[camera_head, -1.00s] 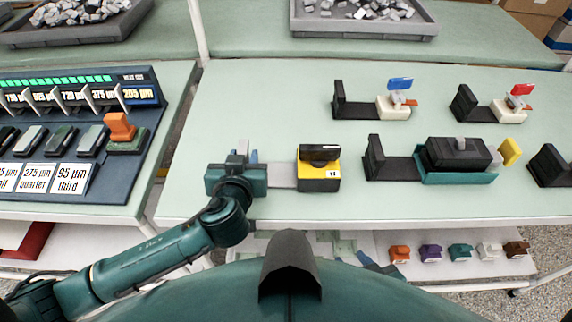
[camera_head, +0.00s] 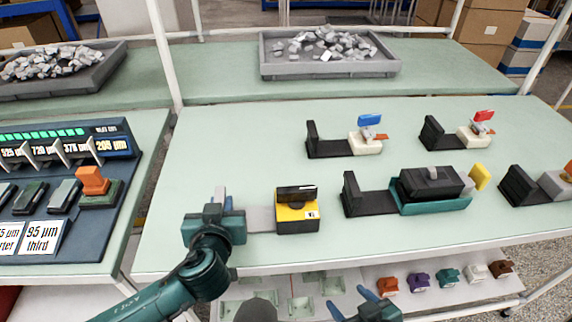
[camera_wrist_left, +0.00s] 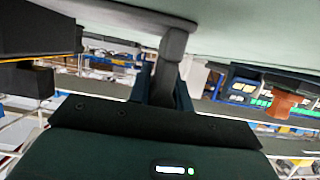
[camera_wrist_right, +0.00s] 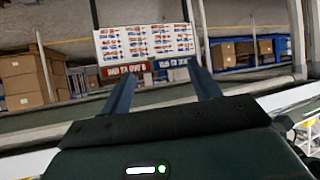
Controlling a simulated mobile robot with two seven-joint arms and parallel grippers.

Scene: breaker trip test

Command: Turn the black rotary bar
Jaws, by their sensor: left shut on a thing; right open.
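The black rotary bar (camera_head: 297,193) sits on top of a small yellow and black box (camera_head: 297,212) near the front of the bench. Its long side runs left to right in the head view. A grey plate (camera_head: 261,219) sticks out from the box's left side. My left gripper (camera_head: 220,203) is at the plate's left end, shut on a grey upright post, which shows between its fingers in the left wrist view (camera_wrist_left: 172,60). My right gripper (camera_head: 352,299) is open and empty below the bench's front edge, fingers apart in the right wrist view (camera_wrist_right: 160,85).
A black block in a teal holder (camera_head: 433,188) stands right of the box. Clamps with blue (camera_head: 370,119) and red (camera_head: 485,115) flags stand behind. A dark gauge panel (camera_head: 75,190) is at left. Small coloured blocks (camera_head: 447,277) sit on the lower shelf. Bench behind the box is clear.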

